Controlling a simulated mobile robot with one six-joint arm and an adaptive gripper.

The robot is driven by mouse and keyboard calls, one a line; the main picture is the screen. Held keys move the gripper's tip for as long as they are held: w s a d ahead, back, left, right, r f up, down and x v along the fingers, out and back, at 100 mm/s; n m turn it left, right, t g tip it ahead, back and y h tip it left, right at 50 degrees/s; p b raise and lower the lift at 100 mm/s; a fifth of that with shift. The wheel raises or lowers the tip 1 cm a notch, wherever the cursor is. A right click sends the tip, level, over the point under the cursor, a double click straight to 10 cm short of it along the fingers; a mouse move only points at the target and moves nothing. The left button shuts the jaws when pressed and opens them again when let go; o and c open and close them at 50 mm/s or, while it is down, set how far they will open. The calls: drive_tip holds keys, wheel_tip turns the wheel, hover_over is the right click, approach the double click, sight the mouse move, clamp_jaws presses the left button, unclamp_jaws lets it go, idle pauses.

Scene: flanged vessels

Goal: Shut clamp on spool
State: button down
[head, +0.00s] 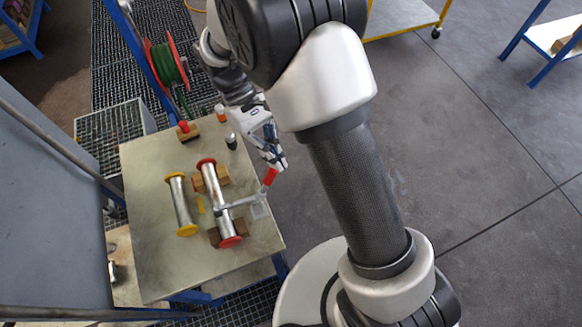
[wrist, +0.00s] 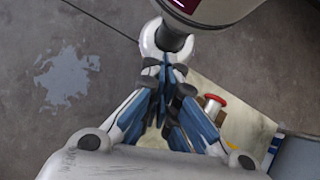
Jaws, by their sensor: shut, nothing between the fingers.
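The spool with red flanges (head: 213,190) lies on wooden blocks on the table in the head view. A grey clamp (head: 240,201) sits at its lower half and reaches out to the right. The clamp's red handle (head: 269,178) stands tilted up at the table's right edge. I cannot tell whether the clamp's jaw is closed around the spool. My gripper (head: 279,163) is shut and empty, just above the tip of the red handle; I cannot tell if they touch. In the wrist view my gripper (wrist: 167,68) shows its blue-padded fingers together.
A second spool with yellow flanges (head: 181,204) lies to the left. A dark bottle (head: 231,142), an orange-topped container (head: 220,113) and a red-topped piece on a wooden block (head: 187,131) stand at the table's back. Open floor (head: 480,130) lies to the right.

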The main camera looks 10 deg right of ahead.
sight(267, 181)
drive_tip(key=d+f+m+t+y+p, duration=0.1)
drive_tip(key=d+m+t+y, duration=0.2)
drive_tip(key=d+m+y, duration=0.7)
drive_tip(key=d+m+t+y+p, duration=0.1)
drive_tip(key=d+m+t+p, duration=0.15)
drive_tip(key=m, duration=1.25)
drive_tip(key=a+f+b, duration=0.3)
drive_tip(key=a+f, duration=0.3)
drive_tip(key=a, duration=0.2)
drive_tip(key=shift+a+f+b, duration=0.35)
drive_tip(key=shift+f+b, duration=0.05)
